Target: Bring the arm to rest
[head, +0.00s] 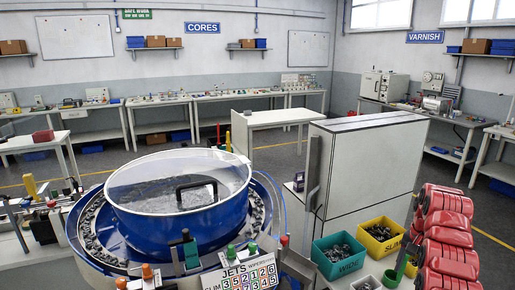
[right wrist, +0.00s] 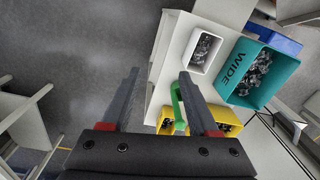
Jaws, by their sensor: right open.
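My right gripper (right wrist: 159,74) shows in the right wrist view, with its two dark fingers spread apart and nothing held between them. It is above a pale surface with bins. A green part (right wrist: 178,105) shows between the fingers, close to the right one; how far below is unclear. In the head view I cannot make out the right fingertips. My left gripper is not in view.
A teal WIDE bin (head: 340,256), a yellow SLIM bin (head: 381,238) and a white bin (right wrist: 205,50) hold small parts. A green holder (head: 393,277) stands beside them. A blue bowl feeder (head: 180,222) with a clear lid is left; a white cabinet (head: 370,165) stands behind the bins.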

